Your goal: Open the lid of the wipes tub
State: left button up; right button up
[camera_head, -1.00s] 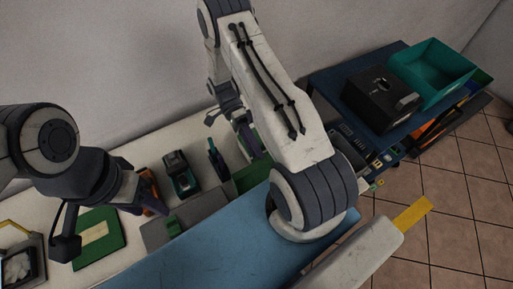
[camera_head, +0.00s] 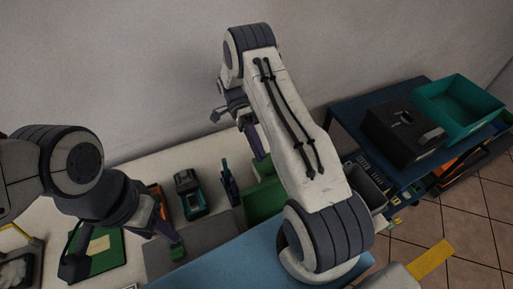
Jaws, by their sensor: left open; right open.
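I cannot tell for certain which object is the wipes tub. A grey box-like thing with a flat top (camera_head: 160,262) lies at the lower middle, partly hidden by my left arm. A small green tab (camera_head: 177,251) stands on its top.
A dark teal device (camera_head: 190,196), a dark upright tool (camera_head: 229,184) and a green tray (camera_head: 262,203) stand behind the grey box. A green panel (camera_head: 103,262) lies left. A black box (camera_head: 394,131) and teal bin (camera_head: 457,106) sit on the blue bench at right.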

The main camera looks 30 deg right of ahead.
jog(key=shift+v, duration=1.05)
jog(key=shift+r, duration=0.15)
jog(key=s+a+r+n+t+h, duration=0.1)
jog(key=s+a+r+n+t, duration=0.3)
jog(key=a+n, duration=0.3)
jog(key=s+a+r+n+t+h, duration=0.2)
jog(key=a+r+n+t, duration=0.2)
jog(key=a+r+n, duration=0.3)
jog(key=s+a+n+t+y, duration=0.2)
jog(key=s+a+n+t, duration=0.3)
jog(key=s+n, duration=0.6)
jog(key=shift+s+a+r+n+t+y, duration=0.3)
jog(key=shift+a+r+n+t+y, duration=0.1)
jog(key=shift+n, duration=0.3)
